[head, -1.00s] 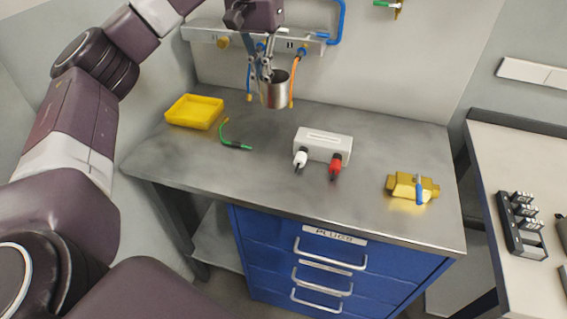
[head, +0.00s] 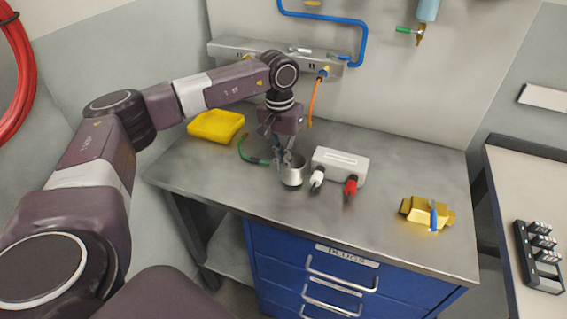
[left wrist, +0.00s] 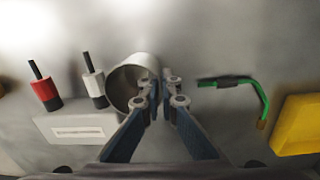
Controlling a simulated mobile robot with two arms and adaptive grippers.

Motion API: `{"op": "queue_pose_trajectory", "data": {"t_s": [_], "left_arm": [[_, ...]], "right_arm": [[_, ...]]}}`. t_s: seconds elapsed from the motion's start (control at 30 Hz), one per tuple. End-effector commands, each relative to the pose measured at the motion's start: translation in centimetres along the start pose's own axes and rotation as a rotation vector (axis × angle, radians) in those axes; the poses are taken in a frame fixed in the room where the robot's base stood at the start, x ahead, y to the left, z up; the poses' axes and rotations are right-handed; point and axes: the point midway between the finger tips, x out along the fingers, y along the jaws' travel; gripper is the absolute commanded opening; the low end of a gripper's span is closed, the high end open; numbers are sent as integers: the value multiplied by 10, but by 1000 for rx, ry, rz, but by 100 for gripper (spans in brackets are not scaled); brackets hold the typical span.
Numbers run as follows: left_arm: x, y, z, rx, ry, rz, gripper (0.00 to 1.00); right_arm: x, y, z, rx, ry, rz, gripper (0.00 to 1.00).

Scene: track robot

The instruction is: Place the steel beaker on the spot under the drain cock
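The steel beaker (head: 292,172) is an open grey metal cup, near the middle of the bench and roughly upright. My left gripper (head: 284,160) is shut on its wall, at the rim. In the left wrist view the fingertips (left wrist: 163,90) pinch the right side of the beaker (left wrist: 122,82). I cannot tell whether its base touches the bench. A brass drain cock with a green lever (head: 404,30) is on the back wall at upper right, below a blue cylinder (head: 428,9). No marked spot shows on the bench under it. My right gripper is out of view.
A white box (head: 340,163) with a white plug and a red plug (head: 350,185) stands right of the beaker.

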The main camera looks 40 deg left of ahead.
Motion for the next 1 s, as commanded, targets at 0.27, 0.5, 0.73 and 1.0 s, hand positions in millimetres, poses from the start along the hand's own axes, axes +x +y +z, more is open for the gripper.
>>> {"op": "queue_pose_trajectory", "data": {"t_s": [0.27, 0.5, 0.73, 1.0], "left_arm": [[12, 0, 0, 1, 1, 1, 0], [15, 0, 0, 1, 1, 1, 3], [14, 0, 0, 1, 1, 1, 22], [11, 0, 0, 1, 1, 1, 22]], "right_arm": [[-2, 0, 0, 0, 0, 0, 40], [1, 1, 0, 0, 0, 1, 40], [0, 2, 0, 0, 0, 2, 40], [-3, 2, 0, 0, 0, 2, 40]]}}
